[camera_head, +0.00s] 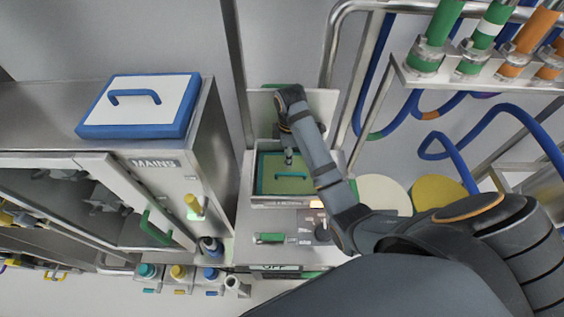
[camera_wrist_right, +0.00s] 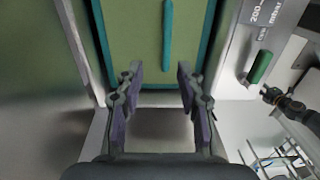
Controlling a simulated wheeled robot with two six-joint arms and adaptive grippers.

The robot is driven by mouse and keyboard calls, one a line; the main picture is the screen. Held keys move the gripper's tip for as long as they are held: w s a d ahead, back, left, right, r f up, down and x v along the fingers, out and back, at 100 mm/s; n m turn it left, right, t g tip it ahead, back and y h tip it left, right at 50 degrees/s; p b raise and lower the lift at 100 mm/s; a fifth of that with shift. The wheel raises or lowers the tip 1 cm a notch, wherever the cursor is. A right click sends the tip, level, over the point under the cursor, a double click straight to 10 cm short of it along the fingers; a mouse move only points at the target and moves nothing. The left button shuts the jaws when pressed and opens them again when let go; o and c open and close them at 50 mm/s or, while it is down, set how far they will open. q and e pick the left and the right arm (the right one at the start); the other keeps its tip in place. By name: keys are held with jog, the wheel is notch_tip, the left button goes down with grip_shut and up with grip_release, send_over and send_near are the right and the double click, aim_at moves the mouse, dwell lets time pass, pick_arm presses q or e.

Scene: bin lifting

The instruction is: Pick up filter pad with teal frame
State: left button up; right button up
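The filter pad with teal frame (camera_head: 286,180) is green inside, with a teal bar handle (camera_head: 293,175). It lies in an open box (camera_head: 245,180) with pale walls. In the right wrist view the pad (camera_wrist_right: 135,45) fills the upper middle, and its handle (camera_wrist_right: 167,35) runs upright there. My right gripper (camera_head: 288,158) is over the pad near the handle. In the right wrist view its two fingers (camera_wrist_right: 158,75) are apart with nothing between them, and the handle lies beyond the fingertips. My left gripper is not seen.
A white pad with blue frame and handle (camera_head: 179,124) lies on the cabinet (camera_head: 205,145) at left. A panel with a green handle (camera_head: 270,238) and a dark knob (camera_head: 322,233) is in front of the box. Metal rails and blue hoses (camera_head: 450,148) stand at right.

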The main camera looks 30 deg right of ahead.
aim_at(291, 174)
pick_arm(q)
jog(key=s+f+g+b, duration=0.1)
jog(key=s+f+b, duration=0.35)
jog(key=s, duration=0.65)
pick_arm(e)
jog(key=s+f, duration=0.2)
jog(key=s, duration=0.1)
jog(key=shift+s+a+f, duration=0.1)
jog(key=shift+a+f, duration=0.05)
jog(key=shift+f, duration=0.2)
jog(key=shift+w+f+b, duration=0.3)
jog(key=shift+f+b, duration=0.05)
jog(key=shift+f, duration=0.4)
jog(key=shift+w+f, duration=0.35)
jog(key=shift+w+d+f+p, duration=0.15)
jog(key=shift+d+f+p, duration=0.1)
jog(key=shift+p, duration=0.15)
notch_tip(291, 174, down, 2)
jog(key=shift+d+f+p, duration=0.1)
jog(key=shift+f+p, duration=0.15)
jog(key=shift+p, duration=0.25)
jog(key=shift+f, duration=0.85)
grip_shut()
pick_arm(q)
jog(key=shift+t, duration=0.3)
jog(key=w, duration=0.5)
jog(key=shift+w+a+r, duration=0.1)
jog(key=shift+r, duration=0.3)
